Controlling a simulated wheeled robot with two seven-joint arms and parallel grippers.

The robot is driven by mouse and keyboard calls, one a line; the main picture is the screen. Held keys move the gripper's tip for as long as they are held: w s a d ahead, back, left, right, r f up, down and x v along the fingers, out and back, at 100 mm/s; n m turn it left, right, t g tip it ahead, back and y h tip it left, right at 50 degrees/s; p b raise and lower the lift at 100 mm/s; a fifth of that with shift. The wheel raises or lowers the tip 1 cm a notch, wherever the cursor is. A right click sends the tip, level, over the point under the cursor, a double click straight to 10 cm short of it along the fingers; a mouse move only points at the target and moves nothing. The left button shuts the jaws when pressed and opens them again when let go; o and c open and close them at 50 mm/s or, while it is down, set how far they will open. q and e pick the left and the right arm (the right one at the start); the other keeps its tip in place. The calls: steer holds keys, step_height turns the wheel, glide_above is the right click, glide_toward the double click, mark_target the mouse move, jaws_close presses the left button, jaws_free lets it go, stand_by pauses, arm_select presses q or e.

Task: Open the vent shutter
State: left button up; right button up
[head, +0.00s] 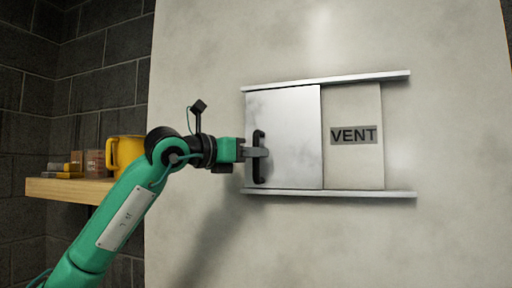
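The vent shutter (295,135) is a grey metal sliding panel on a pale wall panel. It sits at the left part of its frame, between an upper rail (330,79) and a lower rail (340,192). To its right, a pale area with a VENT label (356,135) shows. A black upright handle (260,173) is near the shutter's left edge. My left gripper (260,152) is at the middle of the handle, with its fingers reaching it from the left. Whether the fingers are closed on the handle cannot be told. My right gripper is not in view.
A wooden shelf (60,190) at the left holds a yellow mug (124,152), jars (95,163) and small yellow and dark blocks (66,170). Dark brick wall is behind it. The pale wall panel right of the rails is clear.

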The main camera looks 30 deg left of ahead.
arm_select(q)
steer(key=shift+w+d, duration=0.2)
steer(key=shift+w, duration=0.2)
steer(key=shift+c, duration=0.5)
jaws_close()
steer(key=w+d+b, duration=0.1)
steer(key=d, duration=0.4)
steer(key=w+d+b, duration=0.1)
steer(key=d, duration=0.4)
steer(key=w+d+b, duration=0.1)
steer(key=d, duration=0.4)
steer(key=shift+w+d, duration=0.15)
steer(key=shift+w, duration=0.1)
steer(key=shift+w+d, duration=0.1)
steer(key=shift+d, duration=0.25)
steer(key=shift+o, duration=0.5)
jaws_free()
